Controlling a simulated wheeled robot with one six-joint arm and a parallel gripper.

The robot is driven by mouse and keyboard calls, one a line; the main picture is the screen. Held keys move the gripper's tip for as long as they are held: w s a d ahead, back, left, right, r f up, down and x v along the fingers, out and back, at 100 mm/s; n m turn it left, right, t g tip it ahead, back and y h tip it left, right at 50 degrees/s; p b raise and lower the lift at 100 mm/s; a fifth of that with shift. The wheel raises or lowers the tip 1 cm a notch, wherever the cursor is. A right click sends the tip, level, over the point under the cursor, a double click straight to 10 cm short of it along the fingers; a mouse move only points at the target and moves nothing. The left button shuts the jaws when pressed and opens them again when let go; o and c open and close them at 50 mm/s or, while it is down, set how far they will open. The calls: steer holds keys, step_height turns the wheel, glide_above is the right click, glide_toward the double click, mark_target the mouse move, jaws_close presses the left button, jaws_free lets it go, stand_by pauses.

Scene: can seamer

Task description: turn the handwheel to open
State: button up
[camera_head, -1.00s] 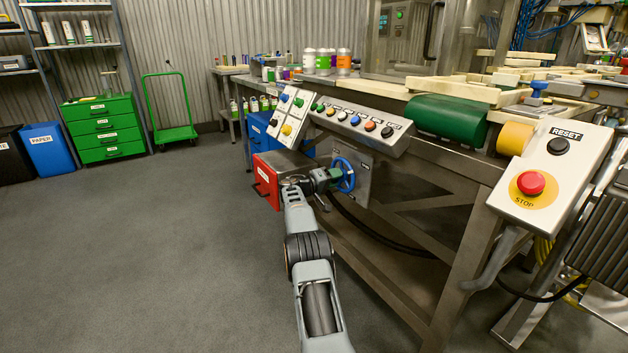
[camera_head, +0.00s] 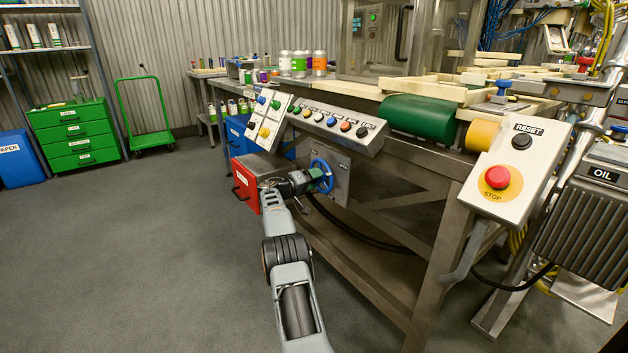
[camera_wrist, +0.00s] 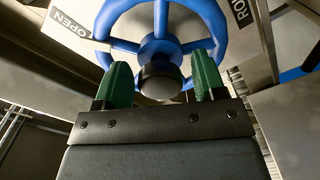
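The blue handwheel (camera_head: 322,176) is on a grey metal plate (camera_head: 342,172) under the button panel. Whether the fingers touch the hub or rim cannot be told. In the head view my gripper (camera_head: 312,178) is at the wheel.
A red box (camera_head: 246,184) stands left of the wheel, close to my wrist. The sloped button panel (camera_head: 335,124) is above. A STOP and RESET box (camera_head: 515,170) sticks out at the right. A black cable hangs below the wheel. The floor at the left is clear.

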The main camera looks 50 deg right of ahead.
steer(key=p+v, duration=0.3)
steer(key=v, duration=1)
steer(key=shift+w+a+r, duration=0.1)
steer(key=shift+w+a, duration=0.05)
steer(key=shift+a, duration=0.2)
steer(key=shift+r+p, duration=0.1)
steer(key=shift+p, duration=0.2)
